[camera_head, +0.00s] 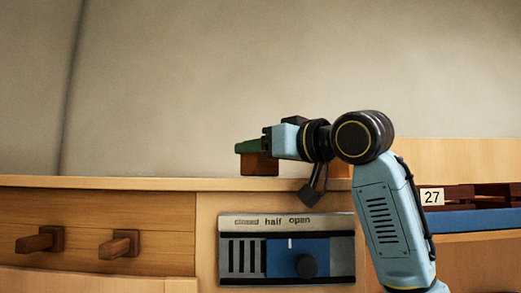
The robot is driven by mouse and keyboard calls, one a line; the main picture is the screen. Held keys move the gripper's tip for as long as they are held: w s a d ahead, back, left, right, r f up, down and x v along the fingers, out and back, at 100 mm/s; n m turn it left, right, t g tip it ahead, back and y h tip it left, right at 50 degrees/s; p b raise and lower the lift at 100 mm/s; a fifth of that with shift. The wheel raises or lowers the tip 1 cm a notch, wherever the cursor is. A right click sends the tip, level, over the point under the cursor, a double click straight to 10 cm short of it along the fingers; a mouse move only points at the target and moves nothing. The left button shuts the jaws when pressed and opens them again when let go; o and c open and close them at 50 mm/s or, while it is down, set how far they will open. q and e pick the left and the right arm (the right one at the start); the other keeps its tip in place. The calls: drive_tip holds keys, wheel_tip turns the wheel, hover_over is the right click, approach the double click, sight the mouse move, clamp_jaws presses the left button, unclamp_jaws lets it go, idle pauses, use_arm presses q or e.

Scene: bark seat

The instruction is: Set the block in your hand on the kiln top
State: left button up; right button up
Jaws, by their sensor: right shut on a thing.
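My right gripper (265,145) reaches in from the right, above the pale wooden top (120,183). It is shut on a green block (247,147), which sticks out to the left of the fingers. A reddish-brown block (259,165) shows directly below the green one, at the wooden top. I cannot tell whether the green block touches it. My gripper and wrist hide part of both. No separate kiln can be made out; the wooden unit carries a panel (345,265) marked closed, half, open. My left gripper is not in view.
Two brown wooden pegs (40,240) stick out from the front at left. A dark knob (306,265) sits on the panel. The wooden top is clear at left.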

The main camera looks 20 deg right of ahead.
drive_tip(key=shift+f, duration=0.15)
drive_tip(key=shift+f, duration=0.1)
drive_tip(key=shift+f, duration=0.1)
drive_tip(key=o, duration=1)
